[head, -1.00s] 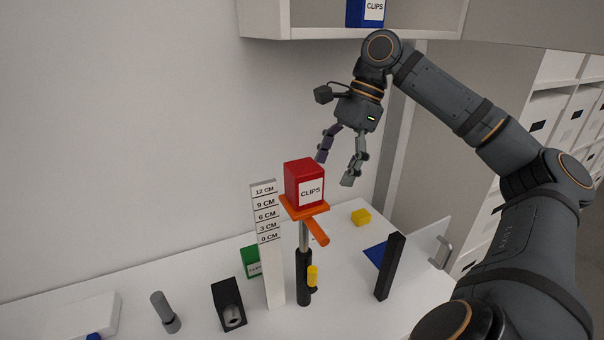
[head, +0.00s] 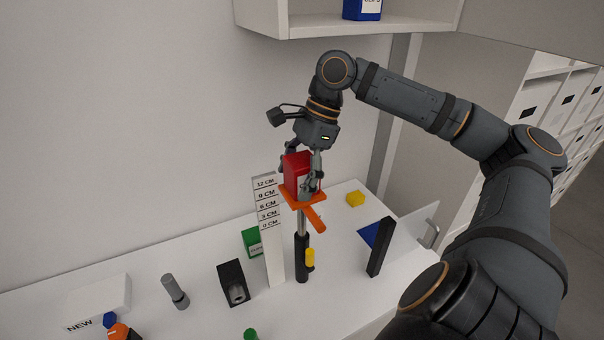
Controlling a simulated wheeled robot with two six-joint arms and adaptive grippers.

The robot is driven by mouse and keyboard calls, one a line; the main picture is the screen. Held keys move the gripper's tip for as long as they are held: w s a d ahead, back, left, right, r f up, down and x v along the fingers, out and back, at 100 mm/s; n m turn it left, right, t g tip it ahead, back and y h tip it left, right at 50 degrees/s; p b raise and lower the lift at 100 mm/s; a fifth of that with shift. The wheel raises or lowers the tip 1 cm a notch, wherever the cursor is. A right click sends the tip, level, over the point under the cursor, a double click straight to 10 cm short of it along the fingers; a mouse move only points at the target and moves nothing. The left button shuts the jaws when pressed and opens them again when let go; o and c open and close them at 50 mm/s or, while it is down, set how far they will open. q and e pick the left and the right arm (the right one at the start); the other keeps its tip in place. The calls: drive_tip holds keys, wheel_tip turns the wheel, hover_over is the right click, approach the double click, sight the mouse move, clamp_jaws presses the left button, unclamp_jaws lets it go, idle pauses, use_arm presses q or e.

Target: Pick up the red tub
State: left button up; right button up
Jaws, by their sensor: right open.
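The red tub (head: 295,168) stands upright on the orange platform (head: 291,198) of a black post stand (head: 302,262). My right gripper (head: 302,185) comes down over the tub from above, its fingers on either side of it. The near finger covers the tub's label side, and the far finger is partly hidden behind the tub. The jaws are open, and I cannot tell whether either finger touches the tub. My left gripper is not in view.
A white height scale (head: 269,235) stands close left of the post. A shelf with a blue tub (head: 362,10) overhangs behind.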

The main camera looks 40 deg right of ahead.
drive_tip(key=shift+c, duration=0.3)
drive_tip(key=c, duration=1.3)
drive_tip(key=shift+o, duration=0.2)
drive_tip(key=shift+r, duration=0.1)
